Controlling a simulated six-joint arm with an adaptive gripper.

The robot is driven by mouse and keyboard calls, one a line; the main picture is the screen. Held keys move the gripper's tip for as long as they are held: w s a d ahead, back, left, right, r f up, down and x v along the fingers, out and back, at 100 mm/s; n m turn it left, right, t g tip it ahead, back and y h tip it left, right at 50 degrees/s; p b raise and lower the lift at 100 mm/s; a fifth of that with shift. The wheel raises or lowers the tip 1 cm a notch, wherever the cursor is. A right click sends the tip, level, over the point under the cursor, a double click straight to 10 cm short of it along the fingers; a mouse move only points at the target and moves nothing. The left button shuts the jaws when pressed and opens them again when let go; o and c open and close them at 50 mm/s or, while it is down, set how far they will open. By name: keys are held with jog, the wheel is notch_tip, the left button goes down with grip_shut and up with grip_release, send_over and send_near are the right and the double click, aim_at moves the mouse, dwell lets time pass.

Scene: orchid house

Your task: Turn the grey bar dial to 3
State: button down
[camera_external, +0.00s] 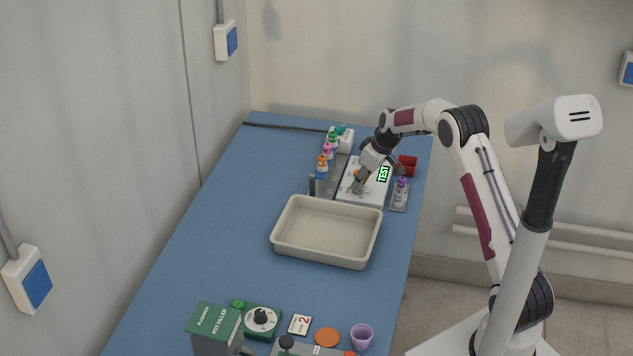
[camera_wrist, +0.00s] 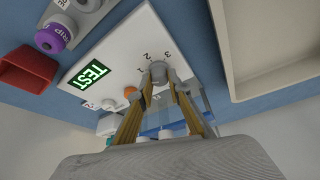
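The grey bar dial (camera_wrist: 158,72) is on a white panel (camera_wrist: 120,45) with a green TEST label. The printed numbers 1, 2 and 3 show around its far side in the wrist view. My gripper (camera_wrist: 160,82) is down at the dial, one fingertip on each side of it. The fingers are apart, but I cannot tell whether they press on the dial. They partly hide it, so I cannot read its setting. In the external view my gripper (camera_external: 359,187) reaches down onto the white panel (camera_external: 372,198), and the dial is mostly hidden there.
A cream tray (camera_external: 326,258) stands in front of the panel. A green box with a black-knobbed dial (camera_external: 262,320) is at the near end.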

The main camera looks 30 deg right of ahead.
jog(key=shift+m+h, duration=0.4)
jog(key=shift+m, duration=0.5)
jog(key=shift+a+m+h, duration=0.15)
jog(key=shift+m+h, duration=0.35)
jog(key=shift+m, duration=0.8)
jog(key=shift+a+m+h, duration=0.15)
jog(key=shift+m+h, duration=0.75)
jog(key=shift+m, duration=1.3)
jog(key=shift+w+a+m+g+h, duration=0.1)
jog(key=shift+m+g+h, duration=0.25)
jog(key=shift+m, duration=0.95)
jog(key=shift+m+g+h, duration=0.15)
jog(key=shift+m+h, duration=0.3)
jog(key=shift+m, duration=0.85)
jog(key=shift+m+g+h, duration=0.3)
jog(key=shift+m+g, duration=0.2)
jog(key=shift+m, duration=0.8)
jog(key=shift+f, duration=0.1)
jog(key=c, duration=1.9)
grip_release()
